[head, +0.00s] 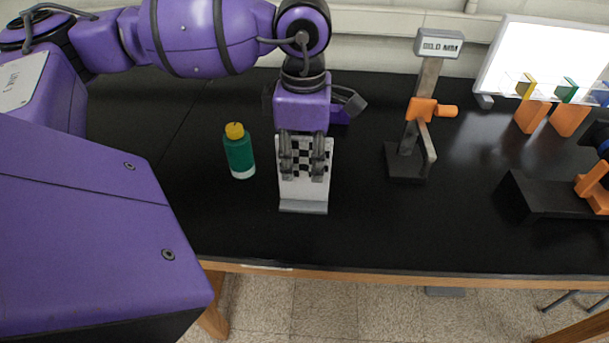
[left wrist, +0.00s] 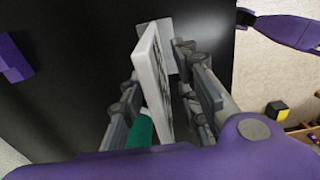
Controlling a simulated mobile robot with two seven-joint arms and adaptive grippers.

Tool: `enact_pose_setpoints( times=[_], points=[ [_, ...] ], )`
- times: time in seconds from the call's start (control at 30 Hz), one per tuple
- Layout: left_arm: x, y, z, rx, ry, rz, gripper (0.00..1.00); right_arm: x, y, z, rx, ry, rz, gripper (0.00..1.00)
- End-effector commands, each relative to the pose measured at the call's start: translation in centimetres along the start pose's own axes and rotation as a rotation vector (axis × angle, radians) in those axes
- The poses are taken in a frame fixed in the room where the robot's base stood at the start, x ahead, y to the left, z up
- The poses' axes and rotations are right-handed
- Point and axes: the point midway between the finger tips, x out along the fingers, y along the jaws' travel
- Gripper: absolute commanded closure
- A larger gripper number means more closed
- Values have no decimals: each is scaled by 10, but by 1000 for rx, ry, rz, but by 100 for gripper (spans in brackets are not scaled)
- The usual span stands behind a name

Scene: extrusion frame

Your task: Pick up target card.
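The target card (head: 306,193) is a white upright board with a black-and-white checker pattern, standing on a grey foot on the black table. My left gripper (head: 303,160) comes down from above, and its two fingers overlap the card in the head view. In the left wrist view the card (left wrist: 151,70) stands edge-on between the spread fingers of the left gripper (left wrist: 165,95). Gaps show on both sides of it, so the gripper looks open around it. The fingers hide part of the checker pattern. My right gripper does not show clearly in either view.
A green bottle with a yellow cap (head: 239,152) stands close left of the card. A grey stand with an orange clamp and a display (head: 428,95) is to the right. Farther right are a lit white panel (head: 540,58) and a black-and-orange device (head: 548,196). The front table strip is clear.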

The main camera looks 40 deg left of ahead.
Motion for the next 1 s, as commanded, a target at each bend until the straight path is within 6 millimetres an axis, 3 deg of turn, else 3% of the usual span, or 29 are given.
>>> enact_pose_setpoints(
  times=[0.13, 0.37, 0.6, 1.0],
  points=[
    [14, 0, 0, -1, 0, -1, 70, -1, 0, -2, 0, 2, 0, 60],
    [17, 0, 0, 0, 0, 0, 70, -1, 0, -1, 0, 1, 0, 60],
    [16, 0, 0, -1, 0, 0, 99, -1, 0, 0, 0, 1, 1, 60],
    [16, 0, 0, -1, -1, 1, 100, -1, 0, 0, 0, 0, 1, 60]
  ],
)
